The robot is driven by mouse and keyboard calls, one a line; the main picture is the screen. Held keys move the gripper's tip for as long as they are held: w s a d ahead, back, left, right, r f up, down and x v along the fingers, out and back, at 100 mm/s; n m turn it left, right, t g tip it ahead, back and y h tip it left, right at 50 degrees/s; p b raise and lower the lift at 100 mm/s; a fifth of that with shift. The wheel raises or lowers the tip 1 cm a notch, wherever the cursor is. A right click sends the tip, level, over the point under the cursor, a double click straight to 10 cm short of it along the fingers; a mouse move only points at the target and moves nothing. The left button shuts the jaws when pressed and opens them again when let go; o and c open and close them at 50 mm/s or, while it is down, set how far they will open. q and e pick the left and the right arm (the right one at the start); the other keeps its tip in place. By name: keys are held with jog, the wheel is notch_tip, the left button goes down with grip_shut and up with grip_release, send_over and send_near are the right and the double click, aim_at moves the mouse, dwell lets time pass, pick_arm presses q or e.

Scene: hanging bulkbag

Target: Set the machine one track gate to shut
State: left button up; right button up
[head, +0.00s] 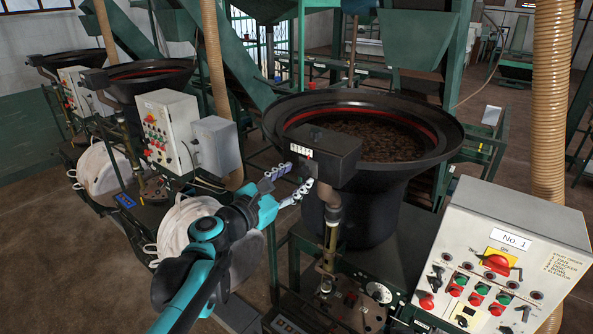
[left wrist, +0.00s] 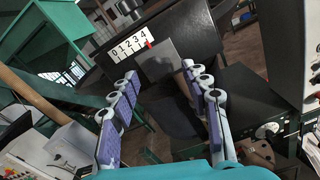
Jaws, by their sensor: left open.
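The machine one bowl (head: 365,135) is a large black bowl with a red inner band, full of brown pieces. A black box (head: 335,150) on its near left rim carries a white scale (head: 300,150), which reads 0 to 4 in the left wrist view (left wrist: 130,45). A red pointer (left wrist: 149,43) stands near the 4 end. A grey plate (left wrist: 162,58) sits beside and below it, apparently the track gate's tab. My left gripper (head: 297,179) is open just in front of the scale; in the left wrist view its fingers (left wrist: 160,72) spread either side of the plate's lower area, seemingly not touching.
A control box (head: 505,250) labelled No. 1 stands at the right. A vertical pipe (head: 332,225) stands below the black box. Another control box (head: 170,130) and more bowls (head: 148,72) line the left. A white bag (head: 188,225) hangs behind my left arm.

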pick_arm(q)
jog(key=shift+x, duration=1.1)
